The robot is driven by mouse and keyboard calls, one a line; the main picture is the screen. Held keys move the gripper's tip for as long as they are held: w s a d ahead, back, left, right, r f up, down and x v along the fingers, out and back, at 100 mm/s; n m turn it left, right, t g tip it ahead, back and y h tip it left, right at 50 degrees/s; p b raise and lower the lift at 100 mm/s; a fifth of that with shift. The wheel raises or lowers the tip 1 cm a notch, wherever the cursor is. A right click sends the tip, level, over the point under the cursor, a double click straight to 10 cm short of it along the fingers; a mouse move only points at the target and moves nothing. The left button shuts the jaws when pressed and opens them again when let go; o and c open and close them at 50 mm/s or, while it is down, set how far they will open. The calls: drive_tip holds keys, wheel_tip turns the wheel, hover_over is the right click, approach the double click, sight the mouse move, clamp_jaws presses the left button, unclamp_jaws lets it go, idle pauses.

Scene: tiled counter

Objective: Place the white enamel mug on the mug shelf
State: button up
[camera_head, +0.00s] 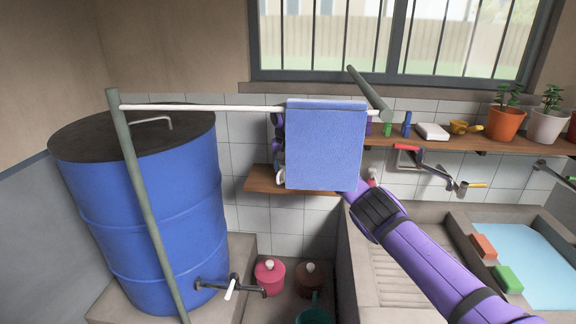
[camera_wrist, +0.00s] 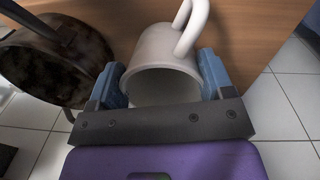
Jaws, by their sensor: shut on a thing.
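The white enamel mug (camera_wrist: 165,47) sits between the two blue finger pads of my gripper (camera_wrist: 160,72) in the wrist view. The gripper is shut on it, with the mug's handle (camera_wrist: 190,28) toward the top of that view. The wooden shelf board (camera_wrist: 240,28) lies right behind the mug; I cannot tell whether they touch. In the head view the shelf (camera_head: 260,182) shows low on the tiled wall, left of a hanging blue towel (camera_head: 325,145).
A white rail (camera_head: 200,107) carries the towel in front of the shelf. A blue barrel (camera_head: 150,220) stands left. A dark round pan (camera_wrist: 50,65) is close left of the gripper. A long upper shelf (camera_head: 460,141) holds pots and small items; a sink (camera_head: 400,262) is at right.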

drive_tip(key=o, duration=1)
drive_tip(key=shift+r, duration=0.15)
drive_tip(key=r, duration=1.2)
drive_tip(key=shift+a, duration=0.35)
